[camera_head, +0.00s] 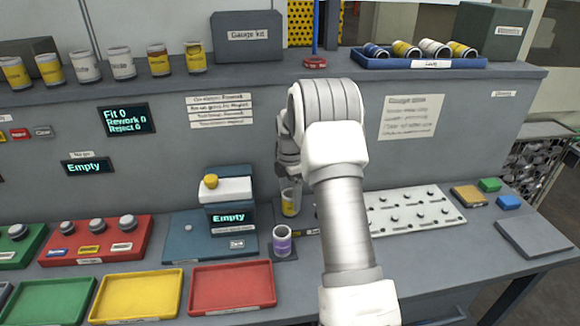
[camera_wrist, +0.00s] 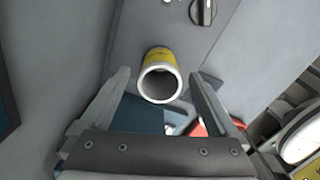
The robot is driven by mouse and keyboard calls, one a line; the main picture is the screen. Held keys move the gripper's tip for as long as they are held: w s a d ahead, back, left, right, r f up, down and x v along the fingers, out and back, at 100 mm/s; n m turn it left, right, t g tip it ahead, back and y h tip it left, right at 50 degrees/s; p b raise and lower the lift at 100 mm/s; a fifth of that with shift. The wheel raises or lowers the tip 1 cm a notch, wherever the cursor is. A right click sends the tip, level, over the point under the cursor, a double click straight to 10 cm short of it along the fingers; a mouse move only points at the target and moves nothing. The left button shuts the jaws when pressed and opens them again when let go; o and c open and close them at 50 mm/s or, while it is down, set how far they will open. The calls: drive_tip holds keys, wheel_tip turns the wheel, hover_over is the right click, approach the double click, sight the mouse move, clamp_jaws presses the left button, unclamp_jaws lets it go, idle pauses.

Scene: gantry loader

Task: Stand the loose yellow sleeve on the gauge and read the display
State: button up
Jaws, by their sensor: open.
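The loose yellow sleeve (camera_head: 289,204), with a white rim, stands on the bench behind a purple-banded sleeve. In the wrist view, the sleeve (camera_wrist: 160,57) shows its open end toward the camera. My gripper (camera_wrist: 160,76) is open, with one finger on each side of the sleeve in that picture; gaps show on both sides and I see no contact. In the head view my arm hides most of the gripper. The gauge (camera_head: 224,190) has a white top with a yellow knob. Its display (camera_head: 228,218) reads "Empty", and no sleeve shows on it.
The purple-banded sleeve (camera_head: 282,241) stands close in front of the yellow one. A red tray (camera_head: 232,309), a yellow tray (camera_head: 137,317) and a green tray (camera_head: 53,322) line the front. A pegged white board (camera_head: 412,211) lies to the right. Several sleeves stand on the shelf.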

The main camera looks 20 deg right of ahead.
wheel_tip(320, 180, up, 14)
drive_tip(key=shift+f, duration=0.15)
idle(0.5)
drive_tip(key=s+a+r+m+t, duration=0.3)
drive_tip(key=s+a+r+m, duration=0.7)
drive_tip(key=s+r, duration=0.4)
drive_tip(key=s+a+f+m+t, duration=0.1)
drive_tip(key=s+a+f+m, duration=0.1)
drive_tip(key=s, duration=0.7)
drive_tip(key=s+a+f+m+t, duration=0.1)
drive_tip(key=s+a+m, duration=0.3)
drive_tip(key=s, duration=0.6)
drive_tip(key=shift+s+a+f+m+t, duration=0.25)
drive_tip(key=shift+f+m, duration=0.3)
drive_tip(key=shift+m, duration=0.65)
